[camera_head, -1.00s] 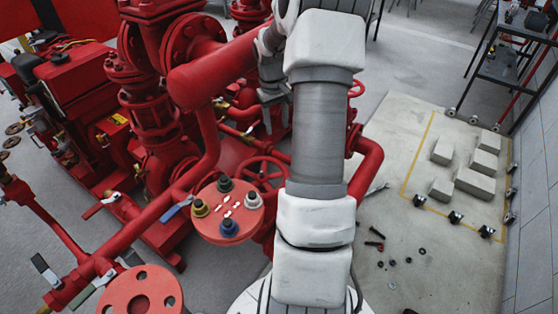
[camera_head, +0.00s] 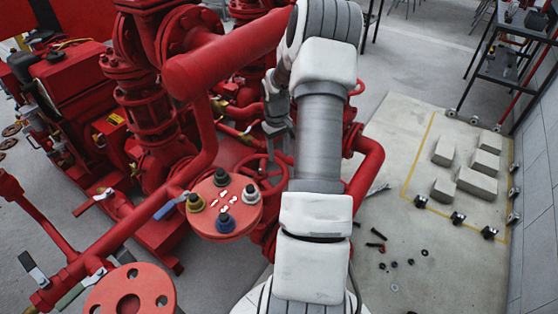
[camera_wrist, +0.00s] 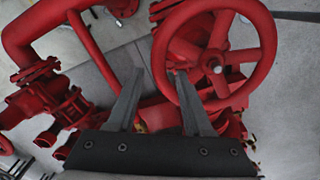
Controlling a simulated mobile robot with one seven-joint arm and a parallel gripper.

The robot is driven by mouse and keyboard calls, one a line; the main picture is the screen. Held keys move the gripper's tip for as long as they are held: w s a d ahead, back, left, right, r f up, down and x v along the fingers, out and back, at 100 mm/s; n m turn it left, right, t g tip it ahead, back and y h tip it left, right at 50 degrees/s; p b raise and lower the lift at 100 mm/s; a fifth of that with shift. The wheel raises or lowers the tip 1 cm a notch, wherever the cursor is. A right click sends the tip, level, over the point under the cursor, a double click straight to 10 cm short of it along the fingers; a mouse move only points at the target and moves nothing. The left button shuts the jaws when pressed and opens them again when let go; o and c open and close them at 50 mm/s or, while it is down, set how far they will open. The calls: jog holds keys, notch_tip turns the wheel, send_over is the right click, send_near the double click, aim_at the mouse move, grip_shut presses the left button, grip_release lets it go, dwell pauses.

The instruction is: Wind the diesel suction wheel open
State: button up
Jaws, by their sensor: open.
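A red spoked handwheel (camera_head: 250,168) lies behind the round flange plate in the head view, partly hidden by my arm. In the wrist view a red handwheel (camera_wrist: 213,66) with a round hub fills the upper right; it looks like the same wheel. My gripper (camera_wrist: 157,76) is open, with its two grey fingers apart and nothing held. The right fingertip overlaps the wheel's lower-left rim in the picture; I cannot tell if they touch. The left finger is left of the rim. In the head view my gripper (camera_head: 275,150) points down close to the wheel.
A red flange plate (camera_head: 223,205) with coloured fittings stands in front of the wheel. Red pipes (camera_head: 140,217) run along the left, and a pipe elbow (camera_head: 367,165) is to the right. Loose bolts and several grey blocks (camera_head: 477,184) lie on the pale floor pad.

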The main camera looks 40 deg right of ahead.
jog(key=shift+f, duration=1.45)
jog(key=shift+c, duration=0.3)
grip_shut()
jog(key=shift+d+r, duration=0.1)
